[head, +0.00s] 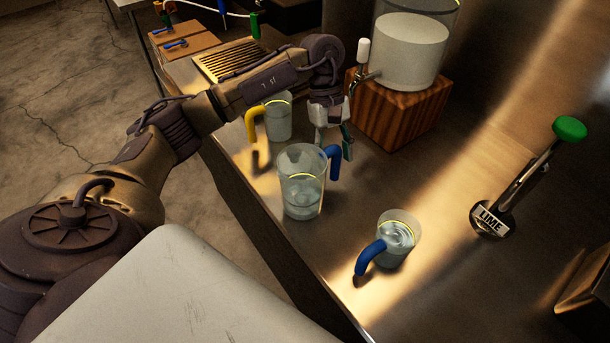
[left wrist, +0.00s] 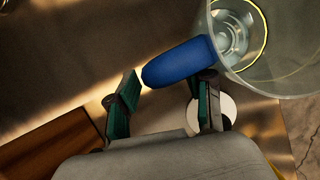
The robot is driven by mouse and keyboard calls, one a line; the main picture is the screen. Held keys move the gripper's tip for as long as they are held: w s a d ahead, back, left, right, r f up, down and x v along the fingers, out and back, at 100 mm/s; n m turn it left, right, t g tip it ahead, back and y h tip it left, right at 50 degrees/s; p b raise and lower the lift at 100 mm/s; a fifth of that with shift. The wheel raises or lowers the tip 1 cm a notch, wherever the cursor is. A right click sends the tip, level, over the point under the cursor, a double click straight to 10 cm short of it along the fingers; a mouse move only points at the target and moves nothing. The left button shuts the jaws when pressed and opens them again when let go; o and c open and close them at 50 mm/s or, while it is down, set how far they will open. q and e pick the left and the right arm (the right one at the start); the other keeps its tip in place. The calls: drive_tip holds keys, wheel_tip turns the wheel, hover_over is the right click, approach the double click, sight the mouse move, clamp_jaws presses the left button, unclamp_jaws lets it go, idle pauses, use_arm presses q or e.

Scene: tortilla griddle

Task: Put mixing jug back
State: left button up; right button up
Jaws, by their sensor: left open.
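A large clear jug with a blue handle (head: 301,190) stands upright on the metal counter and holds some clear liquid. It is probably the mixing jug. My left gripper (head: 335,143) is open beside its handle, on the side toward the wooden block. In the left wrist view, the blue handle (left wrist: 178,63) lies just ahead of the gap between the open fingers (left wrist: 164,92), and the jug (left wrist: 285,72) is at upper right. I cannot tell whether the fingers touch the handle. My right gripper is in neither view.
A smaller blue-handled jug (head: 400,238) stands nearer on the counter (head: 330,262). A yellow-handled jug (head: 279,120) stands behind. A wooden block (head: 408,112) bears a clear dispenser (head: 408,52) with a tap. The counter edge drops off at left.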

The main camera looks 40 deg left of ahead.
sight(337, 177)
use_arm(q)
drive_tip(key=shift+x, duration=1.55)
clamp_jaws()
